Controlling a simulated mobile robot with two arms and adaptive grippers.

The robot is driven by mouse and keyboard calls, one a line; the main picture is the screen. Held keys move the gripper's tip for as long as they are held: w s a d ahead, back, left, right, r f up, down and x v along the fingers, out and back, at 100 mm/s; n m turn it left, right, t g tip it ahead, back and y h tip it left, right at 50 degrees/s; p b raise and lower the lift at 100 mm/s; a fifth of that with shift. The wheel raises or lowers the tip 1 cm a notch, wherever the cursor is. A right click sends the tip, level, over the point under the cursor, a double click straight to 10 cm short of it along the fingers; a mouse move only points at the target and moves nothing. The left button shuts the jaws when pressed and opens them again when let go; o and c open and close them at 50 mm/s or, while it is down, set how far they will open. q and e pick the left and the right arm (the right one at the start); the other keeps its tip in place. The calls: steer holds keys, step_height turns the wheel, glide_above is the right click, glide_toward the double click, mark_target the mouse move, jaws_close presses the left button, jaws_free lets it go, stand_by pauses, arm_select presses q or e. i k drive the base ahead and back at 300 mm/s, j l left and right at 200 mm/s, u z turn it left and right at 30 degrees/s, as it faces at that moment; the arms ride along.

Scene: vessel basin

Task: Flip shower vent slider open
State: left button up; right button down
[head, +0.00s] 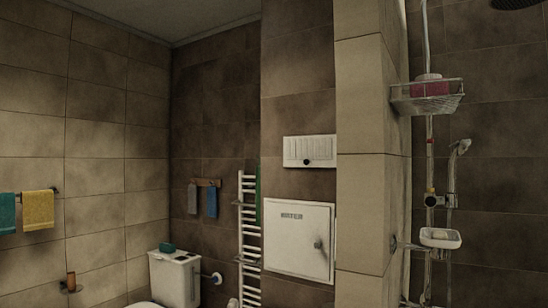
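A white rectangular vent (310,151) with upright slats is set in the brown tiled wall, right of the picture's middle. A small dark knob (306,161), which looks like its slider, sits low near the middle of the vent. At this size I cannot tell whether the slats are open or closed. Neither of my grippers shows in the head view.
Below the vent is a white hatch (298,238) with a knob. A white towel rail (249,240) stands left of it, and a toilet (174,279) further left. A tiled wall edge (360,150) projects on the right, before the shower with its wire basket (427,98).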

mark_target(306, 162)
steer(key=i+j, duration=0.2)
steer(key=j, duration=0.15)
steer(key=i+j, duration=0.2)
steer(key=j, duration=0.15)
steer(key=i+j, duration=0.2)
steer(key=j, duration=0.15)
steer(key=i+j, duration=0.15)
steer(key=j, duration=0.2)
steer(key=i+j+z, duration=0.1)
steer(key=j, duration=0.25)
steer(key=i, duration=0.1)
